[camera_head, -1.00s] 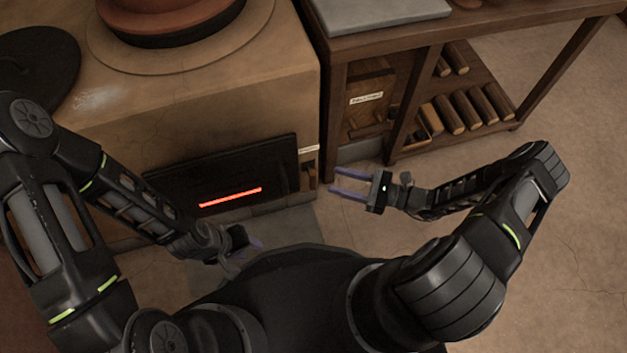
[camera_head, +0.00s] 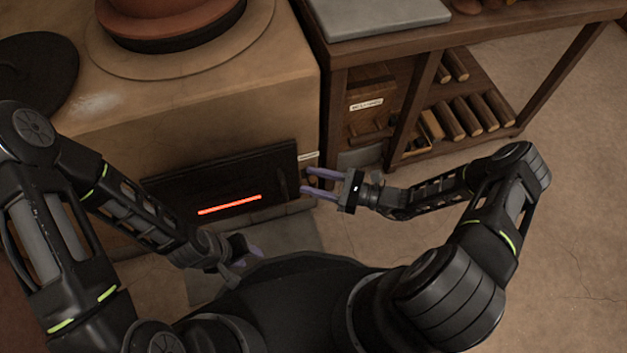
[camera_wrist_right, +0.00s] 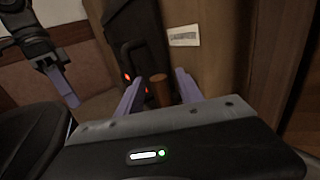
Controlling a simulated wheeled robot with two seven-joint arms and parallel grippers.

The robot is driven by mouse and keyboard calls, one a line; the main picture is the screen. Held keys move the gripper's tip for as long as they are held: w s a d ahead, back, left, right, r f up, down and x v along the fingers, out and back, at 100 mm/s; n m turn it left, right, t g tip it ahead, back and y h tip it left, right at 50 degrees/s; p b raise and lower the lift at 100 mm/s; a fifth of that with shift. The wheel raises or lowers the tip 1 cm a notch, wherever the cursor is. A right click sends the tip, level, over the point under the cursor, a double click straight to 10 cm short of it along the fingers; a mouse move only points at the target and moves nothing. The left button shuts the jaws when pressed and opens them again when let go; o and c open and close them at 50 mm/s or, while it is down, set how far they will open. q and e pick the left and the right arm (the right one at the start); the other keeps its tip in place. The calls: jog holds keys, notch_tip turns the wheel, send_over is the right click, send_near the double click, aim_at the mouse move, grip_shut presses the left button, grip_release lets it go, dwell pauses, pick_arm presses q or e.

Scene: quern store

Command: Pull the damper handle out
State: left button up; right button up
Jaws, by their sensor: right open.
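The damper handle (camera_wrist_right: 161,92) shows in the right wrist view as a short brown wooden cylinder on the stove's side, near a pale label (camera_wrist_right: 183,36). My right gripper (camera_wrist_right: 158,76) is open, with its two purple fingers on either side of the handle; I cannot tell whether they touch it. In the head view the right gripper (camera_head: 306,181) is at the stove's front right corner, and the handle is mostly hidden there. My left gripper (camera_head: 249,257) hangs low in front of the stove, away from the handle; its jaw opening is unclear.
The clay stove (camera_head: 230,100) has a black fire door (camera_head: 225,185) with a glowing red slot, close to the right gripper. A wooden bench (camera_head: 400,45) with logs (camera_head: 470,110) on its lower shelf stands to the right. The floor (camera_head: 570,200) at right is clear.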

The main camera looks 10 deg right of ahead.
jog(key=shift+a, duration=0.1)
jog(key=shift+c, duration=0.5)
grip_shut()
dwell(0.9)
